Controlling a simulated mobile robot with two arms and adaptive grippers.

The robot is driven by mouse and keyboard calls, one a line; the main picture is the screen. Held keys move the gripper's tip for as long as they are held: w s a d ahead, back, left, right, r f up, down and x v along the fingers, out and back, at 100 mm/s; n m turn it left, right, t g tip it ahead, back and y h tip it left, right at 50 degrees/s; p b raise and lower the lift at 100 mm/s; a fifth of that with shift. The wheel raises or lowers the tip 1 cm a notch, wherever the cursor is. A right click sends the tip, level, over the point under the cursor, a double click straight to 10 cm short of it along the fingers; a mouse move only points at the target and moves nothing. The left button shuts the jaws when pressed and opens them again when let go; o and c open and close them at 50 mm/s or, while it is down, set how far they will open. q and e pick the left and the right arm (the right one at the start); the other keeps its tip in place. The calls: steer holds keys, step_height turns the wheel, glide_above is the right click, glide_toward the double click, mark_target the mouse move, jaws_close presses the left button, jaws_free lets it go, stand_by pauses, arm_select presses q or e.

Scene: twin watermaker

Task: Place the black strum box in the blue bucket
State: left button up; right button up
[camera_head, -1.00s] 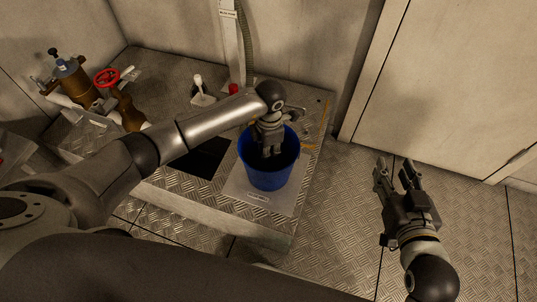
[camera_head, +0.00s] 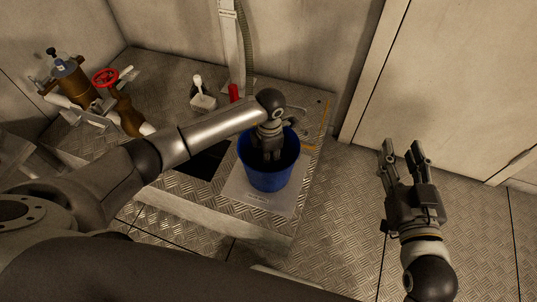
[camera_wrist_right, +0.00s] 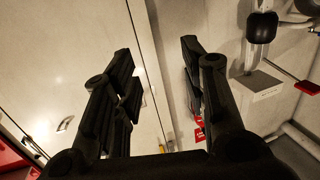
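The blue bucket (camera_head: 266,181) stands upright on a pale plate at the right end of the raised tread-plate platform. My left gripper (camera_head: 267,158) points down into the bucket's mouth, with its fingers below the rim. Its wrist hides part of the far rim. I cannot tell whether its fingers are open or shut, and I cannot make out the black strum box in the dark inside of the bucket. My right gripper (camera_head: 403,150) is open and empty above the floor, to the right of the platform. Its spread fingers also show in the right wrist view (camera_wrist_right: 155,85).
A brown valve assembly with a red handwheel (camera_head: 105,78) stands at the platform's left. A white-handled item (camera_head: 202,97) and a red object (camera_head: 234,92) are near the back post. A dark opening (camera_head: 203,160) lies left of the bucket. The floor at right is clear.

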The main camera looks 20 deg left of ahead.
arm_select(q)
steer(key=shift+o, duration=1.4)
